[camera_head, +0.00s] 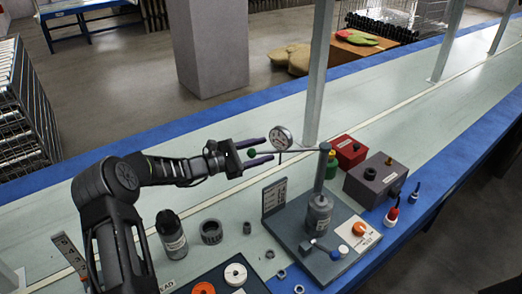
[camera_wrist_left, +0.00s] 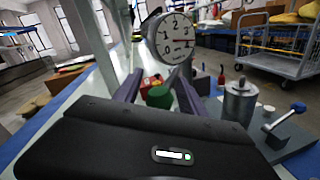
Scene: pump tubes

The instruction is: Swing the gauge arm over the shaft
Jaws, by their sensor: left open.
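The round white dial gauge (camera_head: 281,138) hangs on a thin gauge arm (camera_head: 305,151) that reaches left from a grey upright post (camera_head: 322,170). A green knob (camera_head: 252,153) appears to be at the arm's free end. My left gripper (camera_head: 268,149) is open, its two dark fingers on either side of the knob; contact cannot be told. In the left wrist view the knob (camera_wrist_left: 160,96) sits between the fingers, with the dial (camera_wrist_left: 172,38) beyond. The metal shaft cylinder (camera_head: 319,212) stands on the grey base plate, in front of the post; the gauge is left of it. My right gripper is out of view.
The base plate (camera_head: 285,230) carries an upright label plate (camera_head: 274,195) and a blue-tipped lever (camera_head: 334,254). Red and grey boxes (camera_head: 375,180) stand at right. A black bottle (camera_head: 171,235), dark rings (camera_head: 211,231) and a tray with discs (camera_head: 235,274) lie left and front.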

